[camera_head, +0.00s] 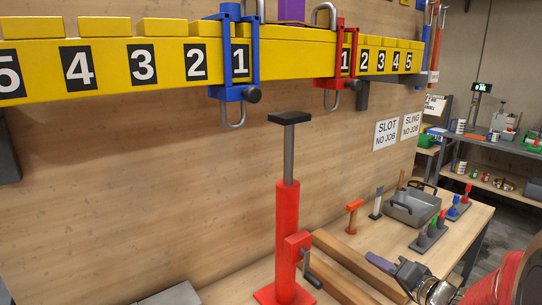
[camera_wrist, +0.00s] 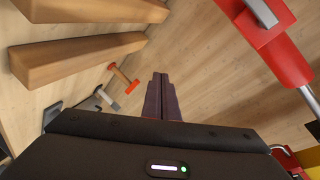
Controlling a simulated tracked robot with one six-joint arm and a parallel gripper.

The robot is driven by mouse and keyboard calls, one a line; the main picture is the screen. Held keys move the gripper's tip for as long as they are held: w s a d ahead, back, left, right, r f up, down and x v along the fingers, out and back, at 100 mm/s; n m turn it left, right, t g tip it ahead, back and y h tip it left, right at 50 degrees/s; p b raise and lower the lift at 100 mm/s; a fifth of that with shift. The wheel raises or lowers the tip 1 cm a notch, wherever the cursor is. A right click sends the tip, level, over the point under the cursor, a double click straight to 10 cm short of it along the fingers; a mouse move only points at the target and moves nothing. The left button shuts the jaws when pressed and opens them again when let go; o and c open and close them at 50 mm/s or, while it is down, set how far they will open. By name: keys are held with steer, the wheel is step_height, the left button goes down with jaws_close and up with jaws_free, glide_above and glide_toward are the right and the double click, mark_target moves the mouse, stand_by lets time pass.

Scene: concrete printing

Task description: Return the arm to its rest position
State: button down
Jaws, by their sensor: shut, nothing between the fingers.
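My gripper (camera_head: 371,257) is low at the right of the head view, above the wooden table and just right of the timber bars. Its dark purple fingers point left. In the wrist view my gripper (camera_wrist: 160,76) has both fingers together, with nothing between them. The arm behind it runs off the lower right corner of the head view, so most of it is hidden.
Timber bars (camera_head: 345,262) lie between. A yellow numbered beam (camera_head: 120,66) with blue (camera_head: 240,55) and red (camera_head: 337,65) clamps crosses above. A grey tray (camera_head: 411,207) stands behind.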

steer(key=s+d+r+n+g+h, duration=0.1)
steer(key=s+d+r+g+h, duration=0.1)
steer(key=s+r+h, duration=0.5)
steer(key=s+a+f+n+g, duration=0.1)
steer(key=s+a+n+g, duration=0.1)
steer(key=s+a, duration=0.5)
steer(key=s+a+f+n+g+y, duration=0.1)
steer(key=s+a+n+g, duration=0.2)
steer(key=s+a, duration=0.4)
steer(key=s+g, duration=0.1)
steer(key=s, duration=0.5)
steer(key=shift+s+a+f, duration=0.15)
steer(key=shift+a+f, duration=0.05)
steer(key=shift+f, duration=0.2)
steer(key=shift+n, duration=0.3)
